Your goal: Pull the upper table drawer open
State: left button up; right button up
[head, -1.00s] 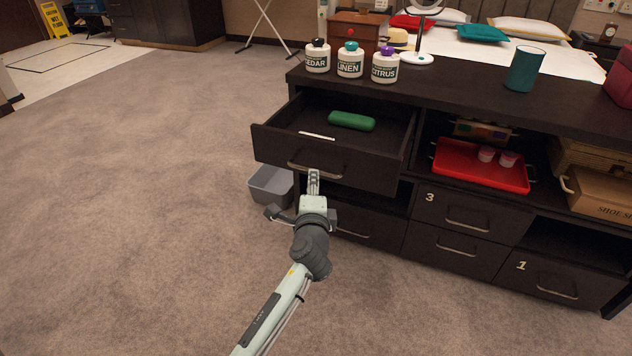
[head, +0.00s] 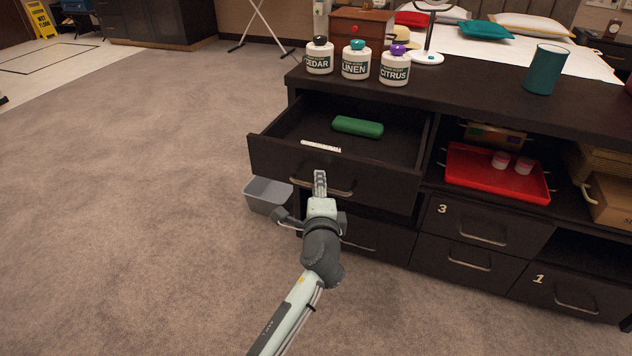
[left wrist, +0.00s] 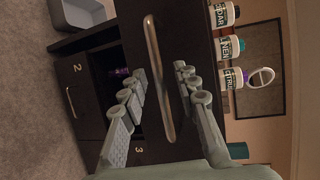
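The upper drawer (head: 278,158) of the dark table is pulled part way out in the head view. It holds a green case (head: 358,127) and a thin white item (head: 321,146). Its metal bar handle (head: 338,193) runs across the front and also shows in the left wrist view (left wrist: 158,75). My left gripper (head: 320,184) is at the handle in the head view. In the left wrist view my left gripper (left wrist: 160,82) has its fingers on either side of the bar, with gaps visible, so it is open around it. My right gripper is not in view.
Three scent bottles (head: 356,62) and a teal cup (head: 544,70) stand on the tabletop. A grey bin (head: 267,195) is on the floor left of the table. A red tray (head: 470,172) sits on an open shelf. Carpet at left is clear.

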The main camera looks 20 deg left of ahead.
pick_arm(q)
jog(key=shift+w, duration=0.15)
jog(key=shift+c, duration=0.4)
grip_shut()
